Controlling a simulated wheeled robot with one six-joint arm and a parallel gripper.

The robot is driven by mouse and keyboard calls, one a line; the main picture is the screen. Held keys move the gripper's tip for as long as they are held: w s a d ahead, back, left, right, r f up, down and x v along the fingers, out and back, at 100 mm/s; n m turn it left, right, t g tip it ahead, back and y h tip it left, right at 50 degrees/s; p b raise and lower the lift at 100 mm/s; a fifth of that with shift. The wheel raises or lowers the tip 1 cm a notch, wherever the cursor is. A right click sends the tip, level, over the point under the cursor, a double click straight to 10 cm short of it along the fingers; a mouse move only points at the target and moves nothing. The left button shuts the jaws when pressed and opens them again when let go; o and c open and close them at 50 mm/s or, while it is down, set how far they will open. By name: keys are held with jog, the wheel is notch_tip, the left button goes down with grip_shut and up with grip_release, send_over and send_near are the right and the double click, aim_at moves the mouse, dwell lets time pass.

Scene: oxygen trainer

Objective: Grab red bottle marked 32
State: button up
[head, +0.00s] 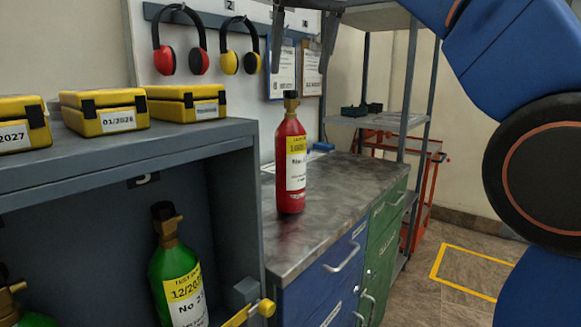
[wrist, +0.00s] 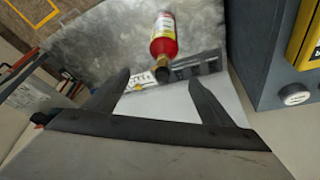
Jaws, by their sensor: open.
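A red bottle (head: 291,165) with a brass and black valve on top and a yellow and white label stands upright on the grey metal worktop (head: 335,200). Its number is too small to read surely. My gripper (head: 300,70) is open, its two dark fingers pointing down above the bottle's valve, apart from it. In the wrist view the bottle (wrist: 163,38) lies beyond the open fingertips, its valve end toward my gripper (wrist: 158,77). Nothing is between the fingers.
A grey cabinet (head: 130,150) at left carries several yellow cases (head: 105,110) and holds green bottles (head: 178,275). Ear defenders (head: 180,45) hang on the wall board. A metal shelf rack (head: 375,120) stands behind right. The worktop around the bottle is mostly clear.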

aim_at(289, 119)
jog(key=x, duration=0.9)
jog(key=shift+w+f, duration=0.15)
jog(key=shift+f, duration=0.2)
jog(key=shift+a+x, duration=0.15)
jog(key=shift+x, duration=1.2)
jog(key=shift+a+x, duration=0.15)
jog(key=shift+x, duration=1.15)
jog(key=shift+r, duration=0.1)
grip_shut()
